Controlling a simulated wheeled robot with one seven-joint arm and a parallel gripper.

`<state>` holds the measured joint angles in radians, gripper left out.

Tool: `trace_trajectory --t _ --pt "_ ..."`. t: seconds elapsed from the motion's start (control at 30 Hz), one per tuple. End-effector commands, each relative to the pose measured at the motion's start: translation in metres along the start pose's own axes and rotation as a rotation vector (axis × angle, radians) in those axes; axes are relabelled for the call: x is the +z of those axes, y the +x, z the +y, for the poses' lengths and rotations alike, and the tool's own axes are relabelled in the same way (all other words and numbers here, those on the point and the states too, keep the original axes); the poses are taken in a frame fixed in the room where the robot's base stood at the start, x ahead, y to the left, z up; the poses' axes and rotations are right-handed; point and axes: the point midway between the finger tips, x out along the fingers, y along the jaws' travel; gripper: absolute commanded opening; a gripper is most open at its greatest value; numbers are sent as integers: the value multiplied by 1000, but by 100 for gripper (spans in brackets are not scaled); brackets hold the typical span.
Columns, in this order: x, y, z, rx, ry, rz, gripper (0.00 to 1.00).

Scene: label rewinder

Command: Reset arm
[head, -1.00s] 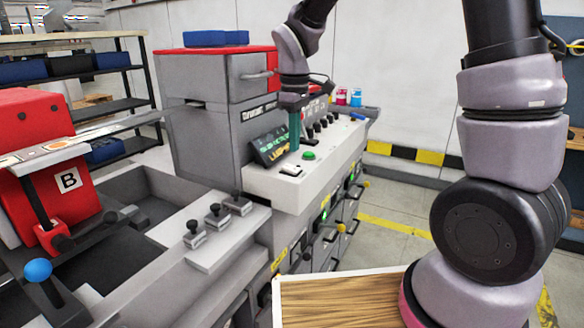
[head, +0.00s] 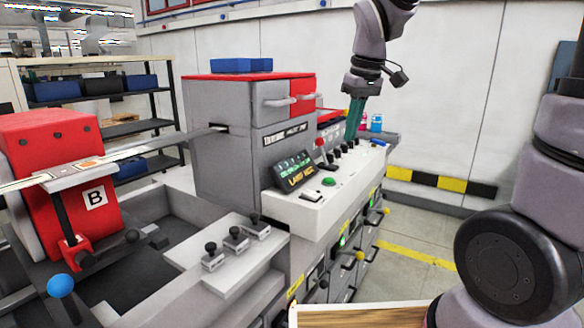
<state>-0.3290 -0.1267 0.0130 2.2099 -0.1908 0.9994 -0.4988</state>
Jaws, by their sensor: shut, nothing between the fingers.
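My gripper (head: 350,136) points down with its long teal fingers shut and empty. It is over the back part of the white control panel (head: 312,210), close to the row of black levers. I cannot tell whether the fingertips touch anything there. My arm rises from the gripper to the top of the view, and its lower links stand at the right. The small display (head: 295,173) and the green button (head: 328,182) on the panel are in plain view. A lever with a red knob (head: 320,142) stands left of the gripper.
The grey cabinet with a red top (head: 228,150) stands left of the gripper. A red unit marked B (head: 62,200), a label strip and a blue-knobbed lever (head: 61,285) are at the left. Small bottles (head: 376,122) are behind the panel. Floor at the right is open.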

Motion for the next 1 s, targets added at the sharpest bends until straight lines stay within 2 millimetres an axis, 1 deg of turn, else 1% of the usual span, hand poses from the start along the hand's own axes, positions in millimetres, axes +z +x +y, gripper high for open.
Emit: trace_trajectory --t 0.03,0.2,0.33,0.4,0.5,0.67,1.0 --pt "14 -19 9 6 93 51 0" --pt "58 -63 26 8 393 202 0" --pt "91 -86 32 0 599 312 0" --pt "105 -94 33 -6 689 363 0" --pt "119 -100 33 -15 782 416 0" --pt "130 -105 32 -24 850 455 0" --pt "130 -105 32 -25 855 457 0"
